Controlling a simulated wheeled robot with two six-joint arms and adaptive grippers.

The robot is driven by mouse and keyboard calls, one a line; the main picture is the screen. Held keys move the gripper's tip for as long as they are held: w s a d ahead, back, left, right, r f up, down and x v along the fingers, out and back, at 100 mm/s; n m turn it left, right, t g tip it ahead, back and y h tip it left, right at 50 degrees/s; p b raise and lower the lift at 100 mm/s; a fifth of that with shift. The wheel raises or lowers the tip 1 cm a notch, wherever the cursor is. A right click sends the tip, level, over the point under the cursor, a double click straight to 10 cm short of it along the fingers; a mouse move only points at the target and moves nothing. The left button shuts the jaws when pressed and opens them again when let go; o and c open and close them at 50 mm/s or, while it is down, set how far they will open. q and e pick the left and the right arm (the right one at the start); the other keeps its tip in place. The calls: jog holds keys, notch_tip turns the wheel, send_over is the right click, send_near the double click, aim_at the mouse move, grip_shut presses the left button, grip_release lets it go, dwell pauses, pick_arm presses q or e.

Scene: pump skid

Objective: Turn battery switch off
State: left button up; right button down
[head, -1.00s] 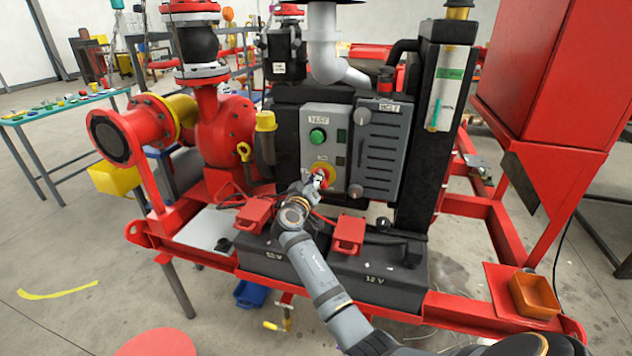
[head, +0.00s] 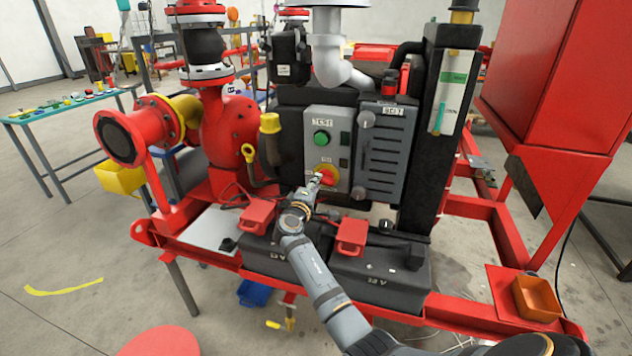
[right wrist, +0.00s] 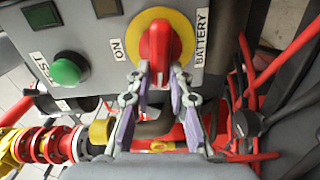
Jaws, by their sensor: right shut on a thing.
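The battery switch is a red knob (right wrist: 160,55) on a yellow disc (right wrist: 184,24), set in a grey panel (right wrist: 88,44). Labels reading ON and BATTERY sit on either side of the disc. In the right wrist view the knob's grip lies upright in the picture. The switch also shows in the head view (head: 328,173), partly covered by my gripper. My right gripper (right wrist: 161,86) is shut on the near end of the red knob, one finger on each side; it also shows in the head view (head: 314,181). My left gripper is in neither view.
A green button (head: 321,138) is above the switch on the same panel. A grey vented box (head: 384,150) stands right of it. Two black batteries with red terminal covers (head: 352,236) lie below my right arm. Red cables run close beside the switch.

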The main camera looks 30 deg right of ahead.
jog(key=shift+n, duration=0.6)
jog(key=shift+f+n, duration=0.1)
jog(key=shift+n, duration=0.2)
jog(key=c, duration=1.2)
grip_release()
jog(key=v, duration=0.7)
jog(key=shift+s+a, duration=0.15)
jog(key=shift+a, duration=0.05)
